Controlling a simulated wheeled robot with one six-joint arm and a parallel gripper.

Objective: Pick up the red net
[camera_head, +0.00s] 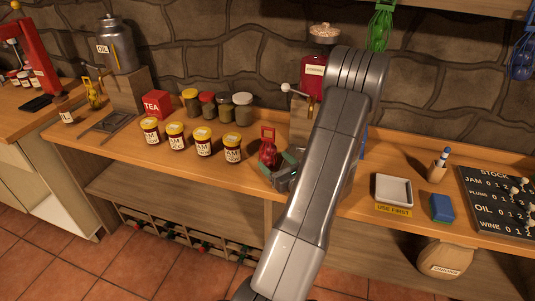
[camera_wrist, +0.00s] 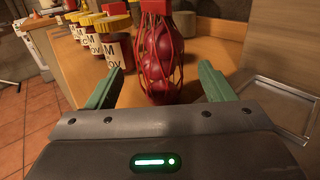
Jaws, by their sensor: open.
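The red net (camera_head: 268,152) stands on the wooden counter, with its stiff loop upright at the top. In the wrist view the red net (camera_wrist: 160,55) holds round dark red items, and its top is cut off by the picture edge. My gripper (camera_head: 277,161) is open close to the net, low over the counter. In the wrist view the green fingers of my gripper (camera_wrist: 161,74) stand apart, one to each side of the net, with gaps between. Neither finger visibly touches it.
Jam jars (camera_head: 232,148) stand in a row just left of the net. A machine with a red hopper (camera_head: 313,76) stands behind my arm. A white tray (camera_head: 393,189) and blue block (camera_head: 442,208) lie to the right. Green (camera_head: 380,27) and blue (camera_head: 522,59) nets hang above.

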